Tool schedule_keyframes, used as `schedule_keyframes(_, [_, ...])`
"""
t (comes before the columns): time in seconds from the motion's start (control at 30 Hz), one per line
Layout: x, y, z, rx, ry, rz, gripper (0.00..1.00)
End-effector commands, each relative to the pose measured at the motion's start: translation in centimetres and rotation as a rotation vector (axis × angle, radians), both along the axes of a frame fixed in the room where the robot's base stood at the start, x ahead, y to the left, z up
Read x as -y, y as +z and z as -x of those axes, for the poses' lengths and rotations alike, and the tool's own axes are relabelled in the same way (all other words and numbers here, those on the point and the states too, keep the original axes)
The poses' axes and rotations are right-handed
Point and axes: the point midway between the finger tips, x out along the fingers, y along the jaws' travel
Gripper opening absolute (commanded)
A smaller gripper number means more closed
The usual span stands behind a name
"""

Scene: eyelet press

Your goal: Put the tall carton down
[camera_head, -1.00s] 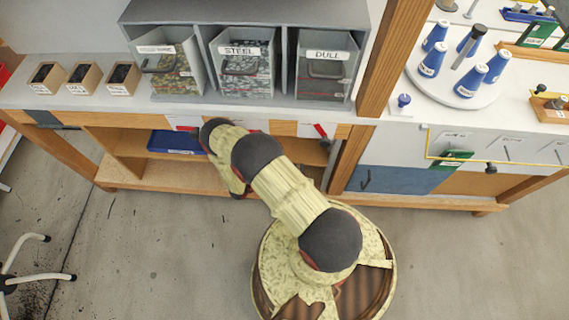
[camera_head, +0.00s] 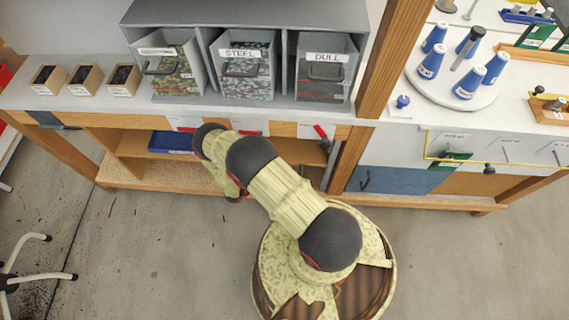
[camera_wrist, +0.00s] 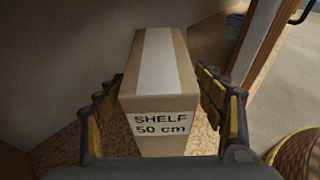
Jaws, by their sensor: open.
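The tall carton (camera_wrist: 158,75) is a brown box with a pale strip along its top and a label reading "SHELF 50 cm" on its near face. In the wrist view it rests on a speckled board (camera_wrist: 205,138). My gripper (camera_wrist: 160,92) is open, with one finger on each side of the carton. A gap shows at the right finger; contact at the left finger is hard to tell. In the head view the carton and my gripper are hidden behind my arm and the bench.
A wooden post (camera_wrist: 252,40) stands right of the carton, and a pale wall (camera_wrist: 60,60) rises at left. Grey bins (camera_head: 245,82) stand on the bench top.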

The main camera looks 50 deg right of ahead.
Motion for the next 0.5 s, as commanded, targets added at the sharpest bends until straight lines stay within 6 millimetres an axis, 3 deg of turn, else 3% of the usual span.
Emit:
schedule_keyframes(0.2, [-3.3, 1.2, -0.3, 0.0, 0.004, 0.0, 0.69])
schedule_keyframes(0.5, [-4.6, 1.4, -0.3, -0.001, 0.0, 0.0, 0.69])
